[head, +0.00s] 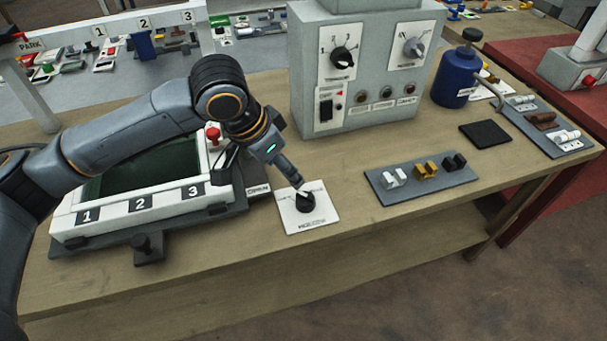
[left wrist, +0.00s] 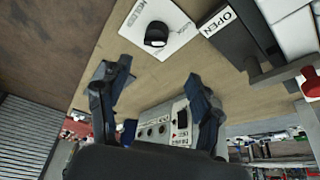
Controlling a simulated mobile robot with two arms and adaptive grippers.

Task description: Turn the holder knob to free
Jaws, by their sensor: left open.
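The holder knob (head: 306,203) is a round black knob on a white plate (head: 325,216) lying flat near the table's front edge. A small white mark shows on the knob's top. My right gripper is not in view.
A white frame device (head: 150,215) with panels numbered 1, 2, 3 and an OPEN plate (head: 257,189) stands left of the knob. A grey control box (head: 365,70) stands behind. A grey strip (head: 420,180) with small clamps lies right. Bare table separates strip and plate.

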